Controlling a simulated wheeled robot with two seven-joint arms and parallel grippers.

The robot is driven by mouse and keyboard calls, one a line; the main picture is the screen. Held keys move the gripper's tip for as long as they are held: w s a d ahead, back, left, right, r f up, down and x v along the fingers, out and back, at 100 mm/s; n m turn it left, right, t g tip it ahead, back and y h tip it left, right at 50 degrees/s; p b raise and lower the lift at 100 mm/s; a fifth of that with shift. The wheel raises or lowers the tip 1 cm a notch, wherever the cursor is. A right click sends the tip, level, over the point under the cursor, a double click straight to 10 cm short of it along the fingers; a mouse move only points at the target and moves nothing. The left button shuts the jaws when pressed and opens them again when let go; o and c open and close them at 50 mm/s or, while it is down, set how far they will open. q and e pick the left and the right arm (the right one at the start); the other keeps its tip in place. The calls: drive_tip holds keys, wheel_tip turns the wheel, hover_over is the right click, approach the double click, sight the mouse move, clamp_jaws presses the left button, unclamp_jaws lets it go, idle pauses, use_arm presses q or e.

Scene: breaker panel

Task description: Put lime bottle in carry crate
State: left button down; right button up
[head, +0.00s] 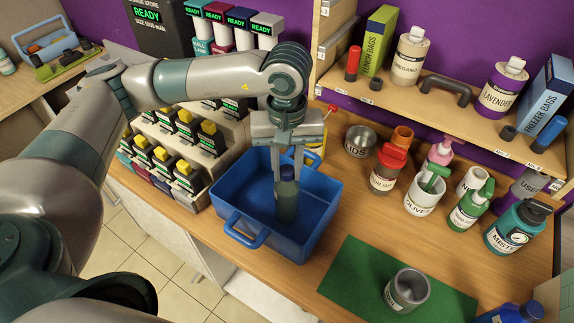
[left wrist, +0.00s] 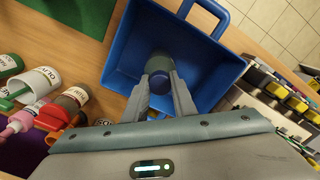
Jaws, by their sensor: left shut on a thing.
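The blue carry crate (head: 318,205) stands on the wooden counter, its handle (head: 246,232) toward the front left. My left gripper (head: 287,172) points down over the crate, shut on a dark grey-green bottle (head: 287,204) with a dark blue cap. The bottle is upright and its lower part is inside the crate walls. No label on it can be read, so I cannot confirm it is the lime one. I cannot tell whether its base touches the crate floor. In the left wrist view the bottle (left wrist: 158,66) sits between the fingertips, with the crate (left wrist: 118,62) around it.
Several bottles and jars, such as the white OLIVE container (head: 421,198), stand right of the crate. A green mat (head: 350,275) with a grey cup (head: 407,290) lies in front. Black dispensers with yellow tops (head: 185,165) stand close on the left. A shelf (head: 455,110) overhangs behind.

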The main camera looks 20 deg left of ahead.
use_arm(q)
drive_tip(key=shift+f, duration=0.45)
drive_tip(key=c, duration=1.5)
unclamp_jaws()
drive_tip(key=shift+o, duration=0.2)
